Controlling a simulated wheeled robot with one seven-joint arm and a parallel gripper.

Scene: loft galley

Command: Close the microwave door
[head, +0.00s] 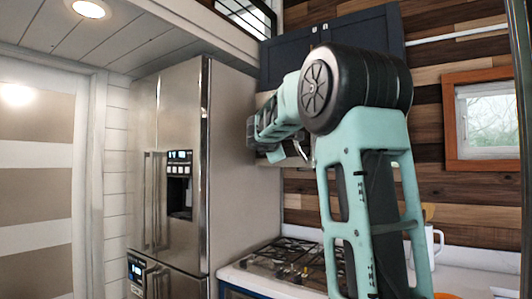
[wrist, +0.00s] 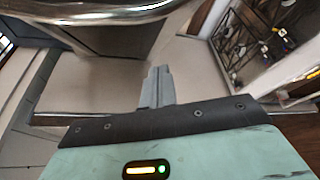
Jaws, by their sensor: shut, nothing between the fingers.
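My gripper (wrist: 155,88) is shut and empty in the wrist view, its grey fingers pressed together. A shiny curved metal bar (wrist: 100,14) crosses the top of the wrist view, close to the camera and apart from the fingertips. It may be a handle of the microwave door, but I cannot tell. In the head view my arm reaches up and away to the left, below the dark upper cabinet (head: 330,38). It covers most of the space above the stove, so the microwave and how far its door stands open cannot be made out there.
A tall steel fridge (head: 172,110) stands left of my arm. A gas stove (head: 285,262) lies low behind the arm and also shows in the wrist view (wrist: 262,28). A white mug (head: 432,245) is on the counter at right. A window (head: 490,118) is farther right.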

